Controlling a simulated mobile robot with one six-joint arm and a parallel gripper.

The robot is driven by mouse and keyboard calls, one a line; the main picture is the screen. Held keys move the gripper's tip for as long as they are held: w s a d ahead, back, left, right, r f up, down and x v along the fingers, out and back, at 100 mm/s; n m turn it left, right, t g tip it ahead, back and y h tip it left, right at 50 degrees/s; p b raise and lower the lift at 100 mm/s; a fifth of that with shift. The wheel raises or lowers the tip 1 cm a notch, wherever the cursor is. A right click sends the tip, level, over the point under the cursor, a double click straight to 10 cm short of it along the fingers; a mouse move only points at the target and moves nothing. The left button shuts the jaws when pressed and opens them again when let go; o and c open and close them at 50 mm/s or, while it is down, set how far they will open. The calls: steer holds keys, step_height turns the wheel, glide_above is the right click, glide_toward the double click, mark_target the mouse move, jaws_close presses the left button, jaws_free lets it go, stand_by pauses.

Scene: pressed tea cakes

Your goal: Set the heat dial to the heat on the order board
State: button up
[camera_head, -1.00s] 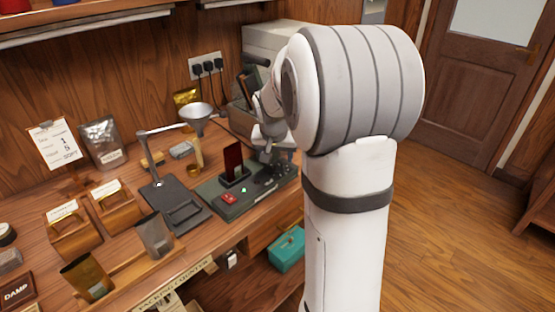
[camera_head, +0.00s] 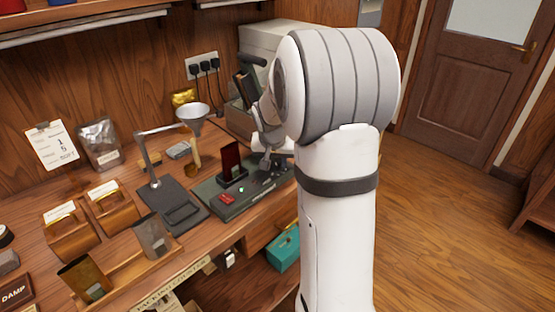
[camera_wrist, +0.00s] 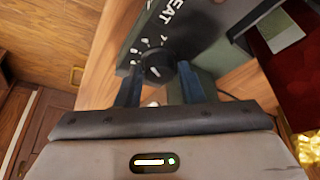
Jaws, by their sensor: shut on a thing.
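The heat dial (camera_wrist: 157,66) is a dark round knob on a dark green panel, with white tick marks around it and part of the word HEAT beside it in the wrist view. My gripper (camera_wrist: 159,82) has one finger on each side of the knob and is shut on it. Which mark the dial points to is not clear. In the head view the dial is hard to make out behind my gripper (camera_head: 272,152), at the right end of the green unit (camera_head: 232,207).
Wooden boxes (camera_head: 69,231) fill the counter's left. The floor at right is clear.

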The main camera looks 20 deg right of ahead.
steer(key=shift+c, duration=0.8)
steer(key=shift+d, duration=0.1)
steer(key=shift+s+f+n+y+p, duration=0.1)
steer(key=shift+n+y+p, duration=0.3)
steer(key=shift+n, duration=0.5)
steer(key=shift+n+t, duration=0.3)
steer(key=shift+n, duration=0.3)
steer(key=shift+f+n+y+b, duration=0.2)
steer(key=shift+n+y+b, duration=0.35)
steer(key=shift+n, duration=0.45)
steer(key=shift+n+y+b, duration=0.35)
steer(key=shift+n+b, duration=0.5)
steer(key=shift+n, duration=0.05)
